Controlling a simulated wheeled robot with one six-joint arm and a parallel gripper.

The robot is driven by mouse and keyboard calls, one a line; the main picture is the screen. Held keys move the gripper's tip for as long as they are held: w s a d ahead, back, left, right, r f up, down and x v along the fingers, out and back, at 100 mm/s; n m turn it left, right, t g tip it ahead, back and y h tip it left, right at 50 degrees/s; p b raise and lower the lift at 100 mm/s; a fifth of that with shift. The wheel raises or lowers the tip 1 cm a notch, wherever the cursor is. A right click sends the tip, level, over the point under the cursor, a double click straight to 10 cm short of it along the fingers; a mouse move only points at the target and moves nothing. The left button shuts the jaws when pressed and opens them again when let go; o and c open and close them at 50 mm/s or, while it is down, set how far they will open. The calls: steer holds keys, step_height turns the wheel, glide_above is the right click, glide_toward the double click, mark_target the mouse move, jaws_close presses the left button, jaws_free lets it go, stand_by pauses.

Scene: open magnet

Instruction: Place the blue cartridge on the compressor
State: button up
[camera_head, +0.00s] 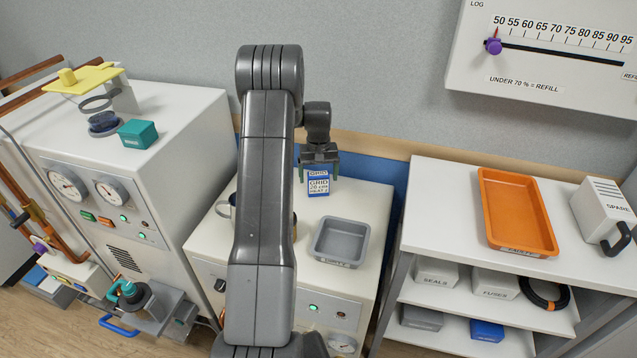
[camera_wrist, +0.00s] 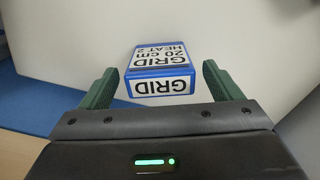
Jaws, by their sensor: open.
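A blue box with white GRID labels (camera_head: 318,183) is the only blue block near my gripper; I cannot tell whether it is the cartridge. It is at the back of the middle white cabinet (camera_head: 370,205). My gripper (camera_head: 318,168) is directly at its top end, open. In the wrist view the box (camera_wrist: 160,84) lies between the two green fingers (camera_wrist: 160,85), with a narrow gap on each side. A dark blue round piece (camera_head: 104,123) sits on the left white cabinet (camera_head: 165,145). That cabinet has two gauges and looks like the compressor, but no readable label confirms it.
A grey tray (camera_head: 340,258) stands on the middle cabinet, beside a mug partly hidden by my arm. A teal box (camera_head: 137,133) and a yellow plate (camera_head: 75,77) are on the left cabinet.

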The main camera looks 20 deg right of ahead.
step_height(320, 180, up, 9)
steer(key=shift+f, duration=0.2)
